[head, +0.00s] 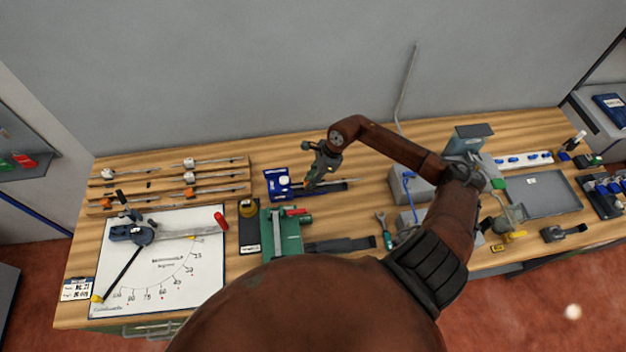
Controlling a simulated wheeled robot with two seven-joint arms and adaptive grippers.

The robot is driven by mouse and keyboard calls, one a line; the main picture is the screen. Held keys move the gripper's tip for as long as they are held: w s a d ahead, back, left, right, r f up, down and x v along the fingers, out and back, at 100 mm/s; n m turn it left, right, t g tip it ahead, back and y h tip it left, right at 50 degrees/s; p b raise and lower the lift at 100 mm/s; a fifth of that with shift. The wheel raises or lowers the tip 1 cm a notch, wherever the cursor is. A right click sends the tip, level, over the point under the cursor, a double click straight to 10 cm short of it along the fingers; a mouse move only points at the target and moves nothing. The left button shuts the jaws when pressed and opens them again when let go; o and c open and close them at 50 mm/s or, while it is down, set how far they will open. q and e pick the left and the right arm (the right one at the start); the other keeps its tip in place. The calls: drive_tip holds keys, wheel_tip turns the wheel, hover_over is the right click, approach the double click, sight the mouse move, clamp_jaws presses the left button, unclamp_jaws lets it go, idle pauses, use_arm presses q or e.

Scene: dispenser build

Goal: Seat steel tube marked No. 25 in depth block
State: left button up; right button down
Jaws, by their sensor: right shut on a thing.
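My right gripper (312,184) is over the middle of the bench, just right of a blue block (278,184) with a pale round part. It is shut on a thin item that seems to be a steel tube; a thin light rod (350,181) shows at its right. The fingers hide most of it, and I cannot read a number on it. I cannot tell whether the tube touches the blue block, or whether this is the depth block. Other steel tubes (215,161) lie on a wooden rack at the left. My left gripper is not in view.
A bender (130,233) stands on a white angle board (206,270) at the left. A green fixture (282,235), a dark strip (340,244) and a green-handled tool (384,232) lie in front. Grey boxes and a grey tray (545,195) are at the right.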

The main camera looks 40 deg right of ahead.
drive_tip(key=shift+w+a, duration=0.5)
drive_tip(key=shift+a, duration=0.4)
drive_tip(key=shift+w+a+b, duration=0.1)
drive_tip(key=shift+a+b, duration=0.15)
drive_tip(key=shift+b, duration=0.1)
drive_tip(key=c, duration=1.8)
unclamp_jaws()
drive_tip(key=shift+o, duration=0.3)
drive_tip(key=shift+o, duration=1.4)
wheel_tip(320, 180, up, 7)
drive_tip(key=p, duration=0.3)
